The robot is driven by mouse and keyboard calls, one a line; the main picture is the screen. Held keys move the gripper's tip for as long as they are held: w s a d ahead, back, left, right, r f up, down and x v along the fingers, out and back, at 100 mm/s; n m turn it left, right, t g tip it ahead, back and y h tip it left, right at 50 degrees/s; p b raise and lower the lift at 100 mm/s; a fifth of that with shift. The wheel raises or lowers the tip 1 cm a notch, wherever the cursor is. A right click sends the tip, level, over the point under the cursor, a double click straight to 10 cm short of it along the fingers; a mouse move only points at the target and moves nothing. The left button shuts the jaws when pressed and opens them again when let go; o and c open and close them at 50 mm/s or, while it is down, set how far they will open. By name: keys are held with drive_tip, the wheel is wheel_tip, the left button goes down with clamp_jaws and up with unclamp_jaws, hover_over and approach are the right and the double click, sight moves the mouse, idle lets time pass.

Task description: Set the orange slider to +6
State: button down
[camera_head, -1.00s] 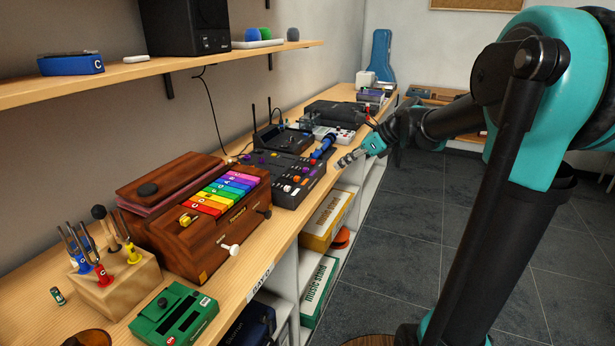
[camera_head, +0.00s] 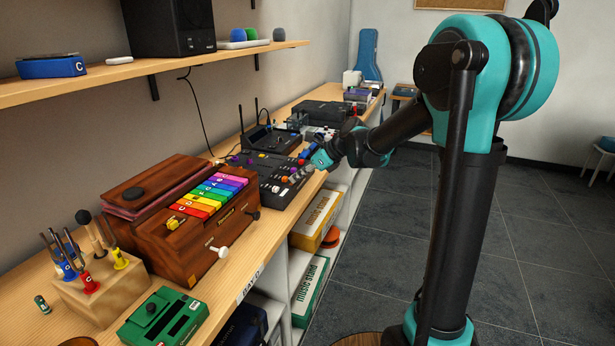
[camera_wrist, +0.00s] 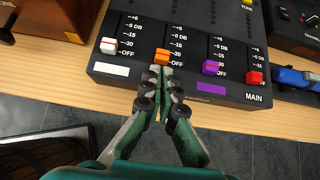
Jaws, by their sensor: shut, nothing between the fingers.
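The dark mixer (camera_wrist: 215,85) shows in the wrist view, with white, orange, purple and red slider knobs. It also stands on the bench in the head view (camera_head: 243,161). The orange slider (camera_wrist: 162,55) sits near the lower end of its track, beside the -30 and OFF marks; +6 is at the track's far end. My gripper (camera_wrist: 160,74) is shut and empty. Its tips are just on the near side of the orange knob; whether they touch it I cannot tell. In the head view, my gripper (camera_head: 303,172) is over the mixer's front part.
The white slider (camera_wrist: 109,46) is to the left, the purple slider (camera_wrist: 210,67) and red slider (camera_wrist: 256,77) to the right. A blue-handled object (camera_wrist: 295,78) lies right of the mixer. A wooden box with coloured bars (camera_head: 190,235) stands nearer on the bench.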

sight(269, 178)
drive_tip(key=shift+w+a, duration=0.1)
drive_tip(key=shift+a, duration=0.2)
drive_tip(key=a, duration=0.2)
drive_tip(key=w+a, duration=0.1)
drive_tip(key=a, duration=0.1)
drive_tip(key=w+a, duration=0.1)
drive_tip(key=a, duration=0.1)
drive_tip(key=shift+w+a, duration=0.1)
drive_tip(key=shift+w, duration=0.05)
